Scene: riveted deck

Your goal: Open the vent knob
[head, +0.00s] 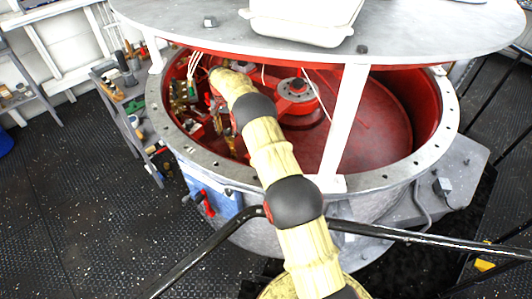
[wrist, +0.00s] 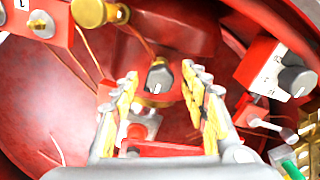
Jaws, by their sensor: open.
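In the wrist view a dark grey knob (wrist: 159,79) with a pale pointer mark sits on a red mount, with brass-coloured metal below it. My gripper (wrist: 160,72) is open, its two yellow-padded fingers standing left and right of this knob in the picture. I see no finger contact, and the depth gap is hard to judge. A second grey knob (wrist: 297,80) is on a red box with a white label at the right. No readable label tells which one is the vent knob. In the head view my arm reaches into the red tub, and the gripper is mostly hidden.
The tub's grey bolted rim (head: 400,178) and a white post (head: 345,120) stand close to my arm. A red box with a metal fitting (wrist: 40,24) and a brass cylinder (wrist: 90,12) are at upper left. Thin wires hang nearby. A black rail (head: 400,236) crosses in front.

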